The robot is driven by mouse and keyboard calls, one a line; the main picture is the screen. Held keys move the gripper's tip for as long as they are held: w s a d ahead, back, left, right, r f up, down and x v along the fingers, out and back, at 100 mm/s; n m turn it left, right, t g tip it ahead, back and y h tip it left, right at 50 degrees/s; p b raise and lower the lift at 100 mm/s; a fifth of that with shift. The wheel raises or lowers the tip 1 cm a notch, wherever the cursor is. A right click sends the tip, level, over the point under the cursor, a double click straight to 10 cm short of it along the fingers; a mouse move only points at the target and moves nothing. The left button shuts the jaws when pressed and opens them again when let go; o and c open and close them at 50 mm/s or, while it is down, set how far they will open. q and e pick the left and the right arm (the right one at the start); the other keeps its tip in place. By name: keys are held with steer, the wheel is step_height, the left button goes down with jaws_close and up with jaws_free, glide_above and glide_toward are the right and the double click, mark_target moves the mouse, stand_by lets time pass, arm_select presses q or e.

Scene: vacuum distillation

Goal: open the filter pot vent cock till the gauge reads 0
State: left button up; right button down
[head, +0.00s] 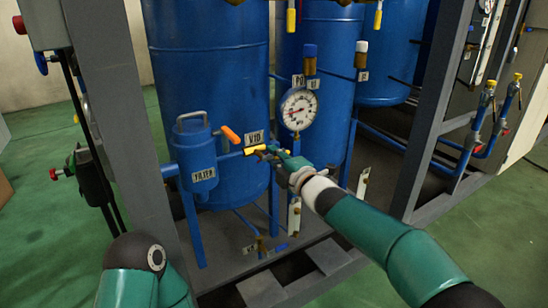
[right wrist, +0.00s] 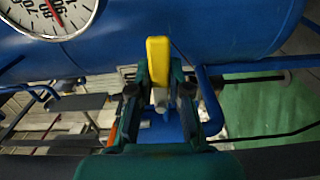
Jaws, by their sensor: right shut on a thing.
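The blue filter pot (head: 197,158) stands upright at centre left in the head view, with a label on its front and an orange lever (head: 231,135) at its upper right. A yellow lever (head: 256,150) lies just right of the pot, under a small plate that seems to read V10. My right gripper (head: 273,154) is shut on this yellow lever (right wrist: 158,60), which stands between the fingers in the right wrist view. The round white gauge (head: 298,109) is above the gripper; its red needle shows, but I cannot read it exactly. My left gripper is out of view.
Large blue tanks (head: 207,70) stand behind the pot. Grey frame posts (head: 112,110) flank the work area. Blue pipes with yellow-handled valves (head: 486,98) are at the right. The green floor (head: 490,230) is clear at the lower right.

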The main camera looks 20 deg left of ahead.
steer(key=shift+a+f, duration=0.1)
steer(key=shift+f, duration=0.2)
steer(key=c, duration=1.1)
jaws_free()
steer(key=shift+r, duration=0.15)
steer(key=shift+s, duration=0.1)
steer(key=v, duration=1.2)
